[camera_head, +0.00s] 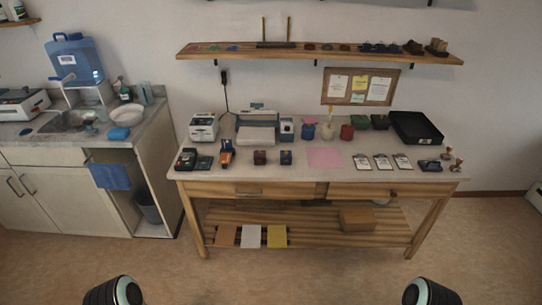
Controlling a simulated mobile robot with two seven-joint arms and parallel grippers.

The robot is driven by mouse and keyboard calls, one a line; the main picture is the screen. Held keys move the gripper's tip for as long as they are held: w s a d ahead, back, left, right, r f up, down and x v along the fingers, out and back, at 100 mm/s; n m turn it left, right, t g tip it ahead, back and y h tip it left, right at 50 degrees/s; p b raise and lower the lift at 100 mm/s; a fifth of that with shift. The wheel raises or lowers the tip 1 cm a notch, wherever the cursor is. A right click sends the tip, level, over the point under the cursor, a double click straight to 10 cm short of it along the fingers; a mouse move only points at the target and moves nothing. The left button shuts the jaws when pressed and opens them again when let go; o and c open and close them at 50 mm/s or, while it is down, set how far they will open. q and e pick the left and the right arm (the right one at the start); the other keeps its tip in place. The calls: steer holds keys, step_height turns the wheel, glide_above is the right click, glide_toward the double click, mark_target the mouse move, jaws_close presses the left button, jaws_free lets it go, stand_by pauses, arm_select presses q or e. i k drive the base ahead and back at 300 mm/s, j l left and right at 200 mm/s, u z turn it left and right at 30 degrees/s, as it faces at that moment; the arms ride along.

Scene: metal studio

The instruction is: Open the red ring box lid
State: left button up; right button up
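A small dark red box (260,158), which looks like the red ring box, sits on the workbench (222,168) near its front edge, left of the middle. It appears shut, but it is too small to make out the lid seam. A similar dark blue box (286,158) stands just to its right, with a small gap. Neither of my grippers shows. Only rounded black parts of my arms show at the bottom left and bottom right, far from the bench.
A pink sheet (324,156) lies right of the boxes. An orange-and-dark tool (227,153) stands to their left, with a printer (257,127) behind. A wall shelf (320,56) hangs above. The floor before the bench is clear.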

mark_target(259, 156)
steer(key=i+u, duration=0.35)
steer(key=i, duration=0.25)
steer(key=i+l+u, duration=0.15)
steer(key=i+u, duration=0.2)
steer(key=i, duration=0.2)
